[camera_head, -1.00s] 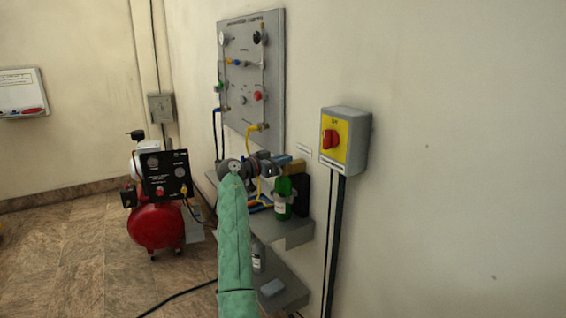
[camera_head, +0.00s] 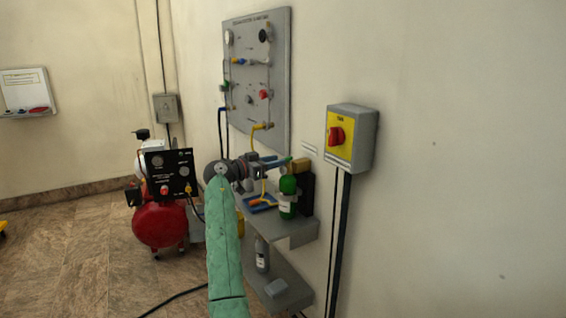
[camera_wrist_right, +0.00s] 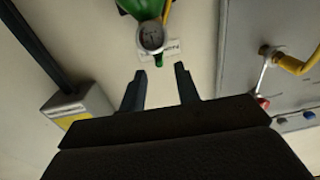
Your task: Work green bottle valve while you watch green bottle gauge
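The green bottle (camera_head: 288,204) stands upright on the upper wall shelf in the head view. A small green part (camera_wrist_right: 158,60), perhaps the valve, pokes out just beyond the gauge. My right gripper (camera_head: 284,163) is by the bottle's top in the head view. In the right wrist view, my right gripper (camera_wrist_right: 159,77) has its fingers apart with nothing between them, short of the gauge and green part. My left gripper is not in view.
A grey wall panel (camera_head: 243,50) with knobs and yellow and blue hoses is behind the shelf. A yellow-faced switch box (camera_head: 352,137) with a red knob is right of the bottle. A red compressor (camera_head: 158,227) stands on the floor at left. A clear bottle (camera_head: 262,255) is on the lower shelf.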

